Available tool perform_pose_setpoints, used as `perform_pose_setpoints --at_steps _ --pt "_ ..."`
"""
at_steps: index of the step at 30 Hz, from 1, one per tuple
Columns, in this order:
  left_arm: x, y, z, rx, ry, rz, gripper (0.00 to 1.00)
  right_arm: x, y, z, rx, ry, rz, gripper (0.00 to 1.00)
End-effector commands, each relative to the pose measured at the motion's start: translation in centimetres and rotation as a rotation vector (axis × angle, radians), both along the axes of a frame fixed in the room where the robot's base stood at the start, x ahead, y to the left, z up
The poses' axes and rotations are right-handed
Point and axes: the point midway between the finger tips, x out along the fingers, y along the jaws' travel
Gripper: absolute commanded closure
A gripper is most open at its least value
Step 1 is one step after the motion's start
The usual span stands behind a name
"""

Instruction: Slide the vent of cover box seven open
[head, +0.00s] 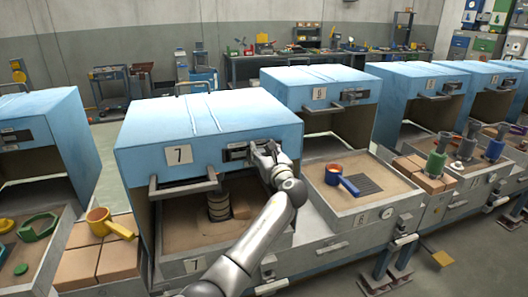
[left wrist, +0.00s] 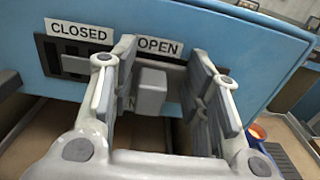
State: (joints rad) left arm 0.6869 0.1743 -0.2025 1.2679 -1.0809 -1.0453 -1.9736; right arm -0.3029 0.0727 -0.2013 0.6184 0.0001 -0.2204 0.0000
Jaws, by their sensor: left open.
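Cover box seven (head: 205,130) is a light blue box with a "7" plate on its front. Its vent (head: 236,153) is a dark slotted panel on the upper front, also seen in the left wrist view (left wrist: 75,66) under the "CLOSED" and "OPEN" labels. The grey vent knob (left wrist: 151,90) is below the "OPEN" label. My left gripper (head: 266,150) is at the vent's right end. In the left wrist view its open fingers (left wrist: 166,72) stand on either side of the knob, with gaps visible. Whether they touch it lower down is unclear. My right gripper is not in view.
A grey handle bar (head: 184,189) juts from box seven's lower front. A yellow ladle (head: 101,221) lies on bricks at left.

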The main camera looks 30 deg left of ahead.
Motion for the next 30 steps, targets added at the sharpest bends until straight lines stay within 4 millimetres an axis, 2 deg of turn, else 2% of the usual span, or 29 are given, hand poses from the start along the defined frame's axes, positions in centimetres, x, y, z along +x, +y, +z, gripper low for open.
perform_pose_setpoints --at_steps 8,21,30 --pt "-1.4 -1.7 -0.1 0.0 0.0 -0.001 0.57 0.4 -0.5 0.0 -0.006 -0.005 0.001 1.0" --pt "-6.8 -8.1 -0.1 -0.001 0.0 -0.004 0.57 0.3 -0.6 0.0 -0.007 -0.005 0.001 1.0" --pt "-7.8 -9.3 0.0 0.0 0.0 -0.002 0.57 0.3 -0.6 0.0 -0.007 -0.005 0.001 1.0"
